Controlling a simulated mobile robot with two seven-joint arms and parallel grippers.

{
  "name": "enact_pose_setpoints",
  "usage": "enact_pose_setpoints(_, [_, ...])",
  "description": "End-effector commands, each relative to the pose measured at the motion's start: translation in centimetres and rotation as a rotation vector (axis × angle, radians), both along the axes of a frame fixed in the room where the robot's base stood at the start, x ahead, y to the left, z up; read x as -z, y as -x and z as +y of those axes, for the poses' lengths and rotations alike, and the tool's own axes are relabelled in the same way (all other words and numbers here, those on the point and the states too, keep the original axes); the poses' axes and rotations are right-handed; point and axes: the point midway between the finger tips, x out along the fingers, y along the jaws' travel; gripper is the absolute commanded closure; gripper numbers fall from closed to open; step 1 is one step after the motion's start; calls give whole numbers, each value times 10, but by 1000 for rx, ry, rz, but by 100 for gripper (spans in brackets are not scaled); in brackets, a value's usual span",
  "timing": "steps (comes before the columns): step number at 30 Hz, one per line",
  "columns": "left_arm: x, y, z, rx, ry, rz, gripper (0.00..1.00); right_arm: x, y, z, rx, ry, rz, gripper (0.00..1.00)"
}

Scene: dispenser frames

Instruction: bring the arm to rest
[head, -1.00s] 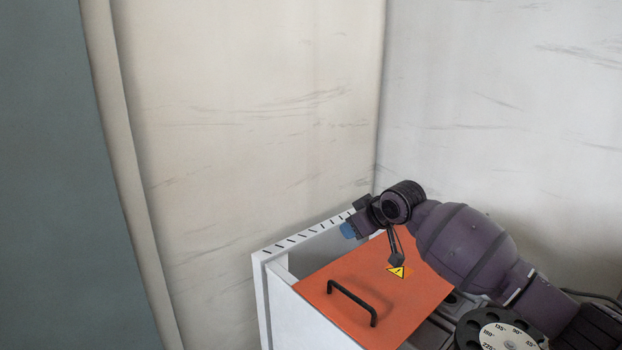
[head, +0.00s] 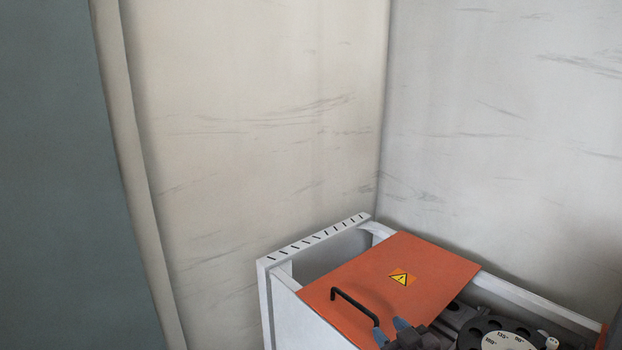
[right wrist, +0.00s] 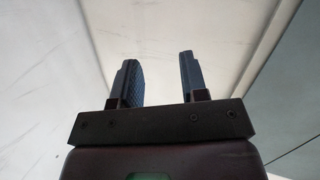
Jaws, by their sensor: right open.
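My right gripper (head: 391,331) shows at the bottom edge of the head view, its two blue fingertips apart, just in front of the orange cover and near its black handle. In the right wrist view the two fingers (right wrist: 157,80) stand apart with nothing between them. Most of my right arm is out of the head view. My left gripper is in neither view.
A white frame (head: 312,239) with a slotted top edge holds an orange cover (head: 430,265) with a black handle (head: 355,304) and a yellow warning sign (head: 399,279). A numbered dial (head: 505,341) lies right. Pale walls (head: 270,120) stand behind.

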Motion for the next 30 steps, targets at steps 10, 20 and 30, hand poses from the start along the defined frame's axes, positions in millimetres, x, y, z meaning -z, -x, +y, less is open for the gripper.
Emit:
enact_pose_setpoints(10, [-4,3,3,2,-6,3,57,66,108,-59,180,-8,95,60])
enact_pose_setpoints(20, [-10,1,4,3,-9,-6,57,136,226,-103,338,-15,316,60])
enact_pose_setpoints(30, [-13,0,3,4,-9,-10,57,172,296,-115,394,-9,452,60])
